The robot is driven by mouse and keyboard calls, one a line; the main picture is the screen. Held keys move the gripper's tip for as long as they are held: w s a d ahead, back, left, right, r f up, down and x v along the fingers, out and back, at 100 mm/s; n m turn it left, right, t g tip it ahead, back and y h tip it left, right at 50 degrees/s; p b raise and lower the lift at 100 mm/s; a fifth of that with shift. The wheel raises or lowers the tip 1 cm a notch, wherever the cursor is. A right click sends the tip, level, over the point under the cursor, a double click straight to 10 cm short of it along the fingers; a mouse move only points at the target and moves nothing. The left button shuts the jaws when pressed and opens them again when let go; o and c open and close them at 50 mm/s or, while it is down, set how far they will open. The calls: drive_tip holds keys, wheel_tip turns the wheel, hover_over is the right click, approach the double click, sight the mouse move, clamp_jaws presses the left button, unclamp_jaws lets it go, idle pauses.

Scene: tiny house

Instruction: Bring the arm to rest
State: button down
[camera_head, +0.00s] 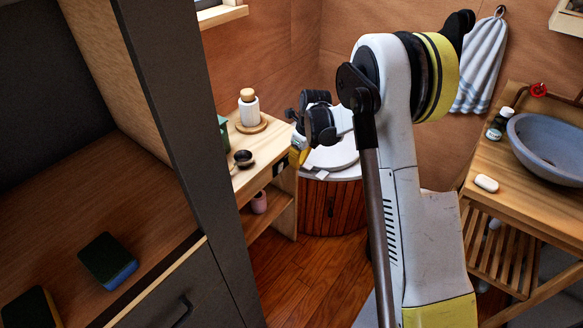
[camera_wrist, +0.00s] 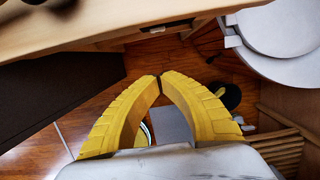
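My arm (camera_head: 392,170) rises in the middle of the head view, and its upper part bends over to the left. My gripper (camera_head: 297,158) shows small and partly hidden at the far end, beside the wooden shelf. In the wrist view my gripper (camera_wrist: 160,77) shows two yellow fingers with their tips together. They are shut with nothing between the tips. The floor and my base show through the gap behind the tips.
The wooden shelf (camera_head: 284,182) holds a white bottle (camera_head: 249,108) and a dark cup (camera_head: 243,158). A round wooden toilet (camera_head: 331,205) stands behind my arm. At right a washstand (camera_head: 500,165) carries a basin (camera_head: 550,150) and soap (camera_head: 486,183). A dark cabinet (camera_head: 185,130) with sponges (camera_head: 108,260) fills the left.

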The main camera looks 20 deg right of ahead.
drive_tip(key=s+a+r+n+t, duration=0.1)
drive_tip(key=s+r+n, duration=0.5)
drive_tip(key=r, duration=0.4)
drive_tip(key=s+a+r+n+t, duration=0.1)
drive_tip(key=s+r+n, duration=0.55)
drive_tip(key=r, duration=0.25)
drive_tip(key=s+a+r+n+t, duration=0.1)
drive_tip(key=s+n, duration=0.7)
drive_tip(key=s, duration=0.2)
drive_tip(key=s+a+r+n+t+h, duration=0.1)
drive_tip(key=s+r+n+t, duration=0.1)
drive_tip(key=s+n, duration=0.6)
drive_tip(key=shift+s+p, duration=0.3)
drive_tip(key=shift+s, duration=0.55)
